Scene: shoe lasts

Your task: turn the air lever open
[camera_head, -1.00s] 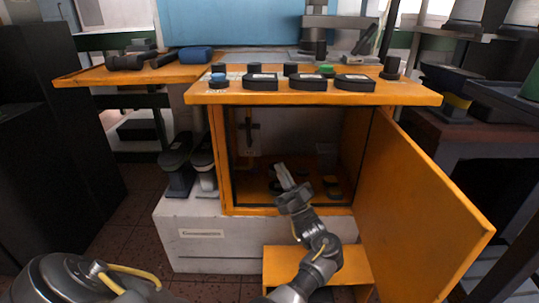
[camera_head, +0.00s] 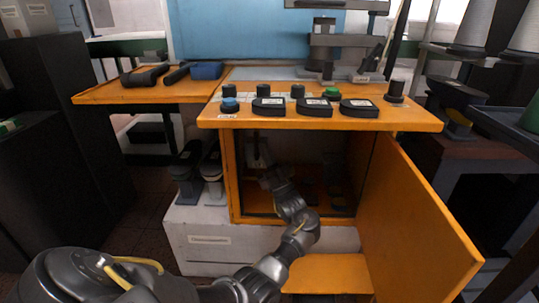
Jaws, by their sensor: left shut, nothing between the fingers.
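The air lever (camera_head: 257,146) looks like a thin dark fitting on the left part of the back wall, inside the open orange cabinet (camera_head: 233,190). It is small and dim, so I cannot tell its handle angle. My left gripper (camera_head: 265,168) reaches into the cabinet, its fingers shut and empty. Its tip is just below the fitting and overlaps it in the picture. I cannot tell whether they touch. My right gripper is out of view.
The orange door (camera_head: 410,225) stands open at the right. Black parts and knobs (camera_head: 314,107) sit on the orange top above the opening. Dark items (camera_head: 340,200) lie on the cabinet floor. Shoe lasts (camera_head: 188,172) stand on the white base (camera_head: 205,255) at the left.

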